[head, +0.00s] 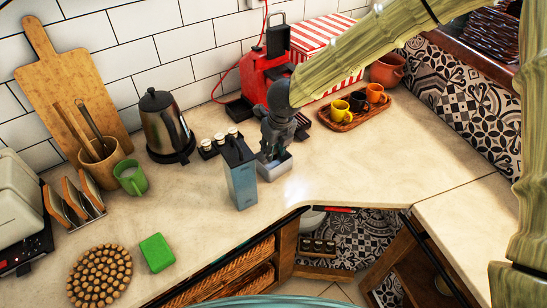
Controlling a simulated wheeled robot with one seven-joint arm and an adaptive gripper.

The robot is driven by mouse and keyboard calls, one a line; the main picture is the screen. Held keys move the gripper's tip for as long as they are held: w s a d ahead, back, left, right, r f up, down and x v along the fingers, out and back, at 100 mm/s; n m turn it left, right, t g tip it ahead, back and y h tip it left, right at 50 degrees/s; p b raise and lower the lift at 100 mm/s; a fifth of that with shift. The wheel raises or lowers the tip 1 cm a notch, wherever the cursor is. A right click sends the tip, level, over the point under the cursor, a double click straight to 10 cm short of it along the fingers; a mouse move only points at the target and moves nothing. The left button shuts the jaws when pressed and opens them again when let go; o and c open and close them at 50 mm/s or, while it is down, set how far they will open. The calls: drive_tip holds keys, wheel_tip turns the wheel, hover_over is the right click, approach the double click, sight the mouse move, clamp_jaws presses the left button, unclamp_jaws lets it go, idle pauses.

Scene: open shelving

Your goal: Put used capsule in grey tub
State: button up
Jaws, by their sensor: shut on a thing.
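My gripper (271,150) points down, shut, over a small pale grey tub (276,171) on the counter. The fingertips are at or just above the tub's opening; I cannot tell whether they are inside it. The used capsule between the fingers is hidden or too small to make out. The inside of the tub is mostly covered by the gripper.
A tall blue-grey box (241,187) stands close left of the tub. A black holder with white-topped capsules (208,148) and a kettle (165,125) are further left. A red coffee machine (262,75) stands behind; a cup tray (347,126) is right. The counter's front right is clear.

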sight(275, 153)
drive_tip(key=shift+s+f, duration=0.15)
drive_tip(key=shift+f, duration=1.95)
drive_tip(key=shift+f, duration=0.1)
drive_tip(key=o, duration=0.5)
drive_tip(key=v, duration=1.2)
drive_tip(key=shift+b, duration=0.3)
